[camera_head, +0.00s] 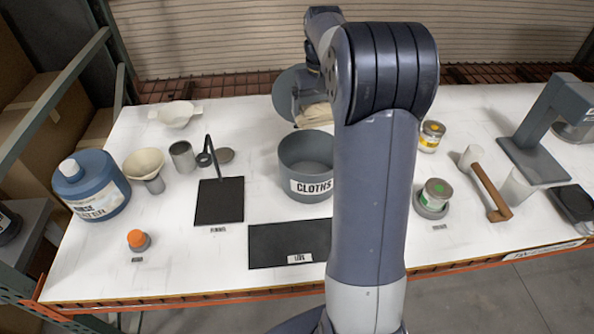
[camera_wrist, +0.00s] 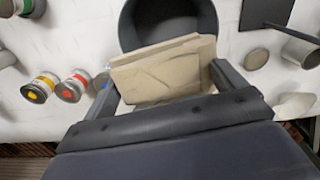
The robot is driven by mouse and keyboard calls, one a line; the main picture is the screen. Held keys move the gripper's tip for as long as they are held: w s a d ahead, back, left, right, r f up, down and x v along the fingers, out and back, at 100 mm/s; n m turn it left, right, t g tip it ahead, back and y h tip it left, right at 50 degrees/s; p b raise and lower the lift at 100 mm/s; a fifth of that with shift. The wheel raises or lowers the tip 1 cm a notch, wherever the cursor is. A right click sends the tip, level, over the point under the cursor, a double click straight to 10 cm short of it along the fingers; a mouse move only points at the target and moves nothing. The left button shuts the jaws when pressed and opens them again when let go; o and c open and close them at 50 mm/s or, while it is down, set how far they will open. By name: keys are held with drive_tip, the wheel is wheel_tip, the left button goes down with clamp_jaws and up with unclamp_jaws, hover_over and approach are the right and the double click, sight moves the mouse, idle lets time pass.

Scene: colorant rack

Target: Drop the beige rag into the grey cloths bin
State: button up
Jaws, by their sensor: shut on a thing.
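The grey cloths bin (camera_head: 305,157) is a round open tub labelled "CLOTHS", standing mid-table in the head view. Part of its rim is behind my arm. Its dark inside also shows at the top of the wrist view (camera_wrist: 170,18). The beige rag (camera_wrist: 165,72) is a folded cloth pinched between the two fingers of my gripper (camera_wrist: 160,75). In the wrist view the rag overlaps the bin's nearer edge. In the head view the rag (camera_head: 314,115) shows just behind the bin's far rim, partly hidden by my arm. Its height above the table is unclear.
Left of the bin stand a black stand (camera_head: 220,200), a grey cup (camera_head: 182,156) and a funnel (camera_head: 145,165). A blue jug (camera_head: 90,185) is far left. A dark mat (camera_head: 285,243) lies in front. Paint cans (camera_head: 433,136), a mallet (camera_head: 485,185) and a grey machine (camera_head: 540,135) are right.

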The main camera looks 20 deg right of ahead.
wheel_tip(320, 180, down, 6)
drive_tip(key=b, duration=0.5)
drive_tip(key=o, duration=0.7)
drive_tip(key=shift+r, duration=0.1)
wheel_tip(320, 180, up, 11)
drive_tip(key=shift+f, duration=0.15)
drive_tip(key=shift+f+b, duration=0.1)
drive_tip(key=shift+b, duration=0.2)
wheel_tip(320, 180, down, 10)
drive_tip(key=shift+f+p, duration=0.1)
drive_tip(key=shift+p, duration=0.4)
wheel_tip(320, 180, up, 5)
drive_tip(key=p, duration=0.4)
